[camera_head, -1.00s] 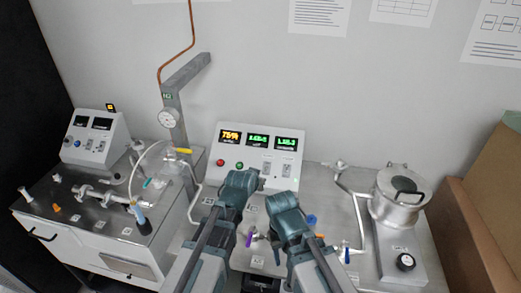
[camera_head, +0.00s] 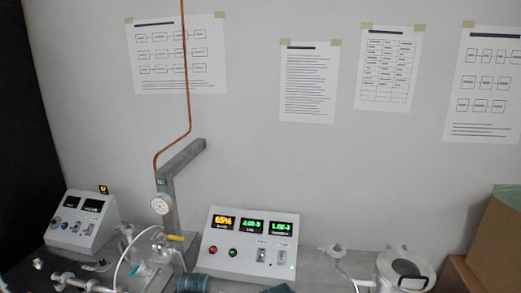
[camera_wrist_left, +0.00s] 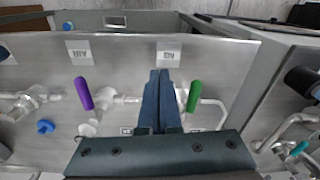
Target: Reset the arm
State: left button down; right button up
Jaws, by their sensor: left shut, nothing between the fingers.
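My left gripper (camera_wrist_left: 160,75) points forward in the left wrist view with its two dark blue fingers pressed together and nothing between them. The fingers are over a steel bench, left of a green valve handle (camera_wrist_left: 194,97). A purple valve handle (camera_wrist_left: 83,93) stands to their left. Whether the fingers touch the bench fittings cannot be told. In the head view only the teal top of my left wrist (camera_head: 192,284) shows at the bottom edge, and a sliver of my right wrist (camera_head: 283,288). My right gripper is out of view.
A control box (camera_head: 248,246) with lit displays stands at the back of the bench. A gauge (camera_head: 160,205) on a grey post is to its left, a lidded steel chamber (camera_head: 403,272) to its right. A cardboard box (camera_head: 497,240) is at far right. A blue knob (camera_wrist_left: 46,127) is on the bench.

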pick_arm(q)
jog(key=s+d+m, duration=0.1)
jog(key=d, duration=0.2)
jog(key=s+d+m, duration=0.1)
jog(key=s+d, duration=0.1)
jog(key=d, duration=0.1)
jog(key=s+d+m+y, duration=0.1)
jog(key=s+d, duration=0.1)
jog(key=d, duration=0.1)
jog(key=shift+s+d+g, duration=0.1)
jog(key=shift+d+g, duration=0.15)
jog(key=shift+g, duration=0.15)
